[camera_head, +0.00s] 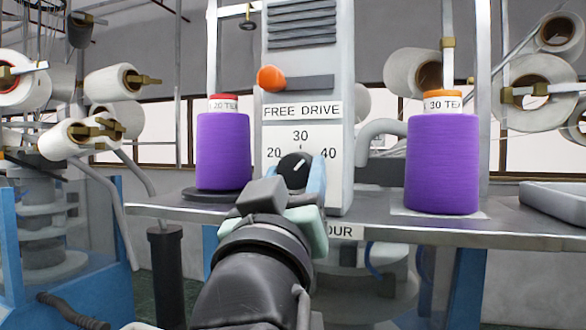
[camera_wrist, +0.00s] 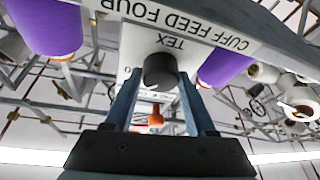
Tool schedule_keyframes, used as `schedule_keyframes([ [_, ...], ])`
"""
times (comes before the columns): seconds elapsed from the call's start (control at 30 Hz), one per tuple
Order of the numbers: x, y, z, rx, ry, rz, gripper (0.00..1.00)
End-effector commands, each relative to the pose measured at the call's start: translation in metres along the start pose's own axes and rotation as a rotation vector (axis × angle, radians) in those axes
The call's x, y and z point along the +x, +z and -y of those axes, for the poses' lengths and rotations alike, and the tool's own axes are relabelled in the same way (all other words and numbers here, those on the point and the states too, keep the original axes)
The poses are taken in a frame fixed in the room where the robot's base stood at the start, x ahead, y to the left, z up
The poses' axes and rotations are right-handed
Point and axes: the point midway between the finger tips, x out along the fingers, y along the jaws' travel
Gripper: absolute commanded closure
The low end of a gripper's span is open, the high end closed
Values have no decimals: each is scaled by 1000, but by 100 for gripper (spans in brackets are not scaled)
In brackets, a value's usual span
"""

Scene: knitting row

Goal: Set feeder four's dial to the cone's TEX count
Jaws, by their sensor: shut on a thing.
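The dial (camera_head: 293,170) is a dark round knob with a white pointer mark, on a pale panel marked 20, 30 and 40. The mark points up and right, between 30 and 40. My gripper (camera_head: 300,188) is shut on it; the wrist view shows one finger on each side of the dial (camera_wrist: 160,72), below TEX and CUFF FEED FOUR lettering. A purple cone (camera_head: 223,150) with a red top reading "20 TE" stands left on a dark disc. Another purple cone (camera_head: 442,165) with an orange top reading "30 TEX" stands right on a pale pad.
An orange knob (camera_head: 271,78) sits by a slot above the FREE DRIVE label (camera_head: 302,111). A metal shelf (camera_head: 505,228) runs under the cones, with a grey tray (camera_head: 555,200) at right. White yarn spools (camera_head: 112,83) hang on racks at both sides.

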Motion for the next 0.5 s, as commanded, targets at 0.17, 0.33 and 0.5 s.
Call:
schedule_keyframes([
  [0.17,1,-3,-2,-154,-65,10,100],
  [0.33,1,-4,-3,-304,-125,20,100],
  [0.5,1,-5,-3,-454,-187,28,100],
])
